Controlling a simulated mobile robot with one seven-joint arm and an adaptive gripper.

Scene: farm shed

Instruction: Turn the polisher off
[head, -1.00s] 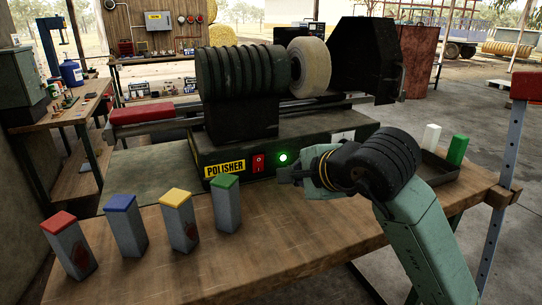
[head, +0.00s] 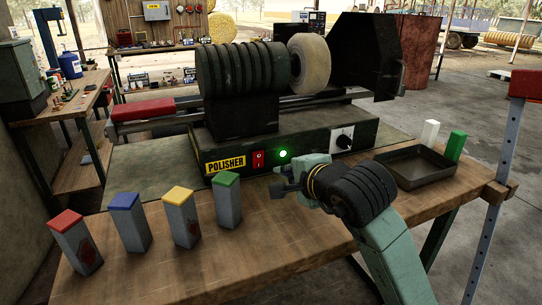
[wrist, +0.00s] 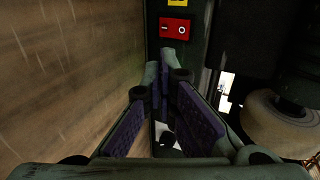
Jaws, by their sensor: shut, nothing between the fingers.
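The polisher (head: 300,134) is a dark machine on the wooden bench, with a yellow POLISHER label (head: 226,165) on its front. Beside the label is a red rocker switch (head: 258,159), and right of that a green lamp (head: 282,153) is lit. In the wrist view the red switch (wrist: 174,29) shows a white bar on the left and a circle on the right. My gripper (head: 276,187) is shut and empty, just below and in front of the switch and lamp. In the wrist view its fingertips (wrist: 167,72) point towards the switch and appear apart from it.
Several grey blocks with coloured tops, such as the green-topped one (head: 227,200), stand on the bench left of my gripper. A dark tray (head: 415,182) lies to the right, with white (head: 430,133) and green (head: 455,146) blocks behind it. The polisher also has a dial (head: 343,138).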

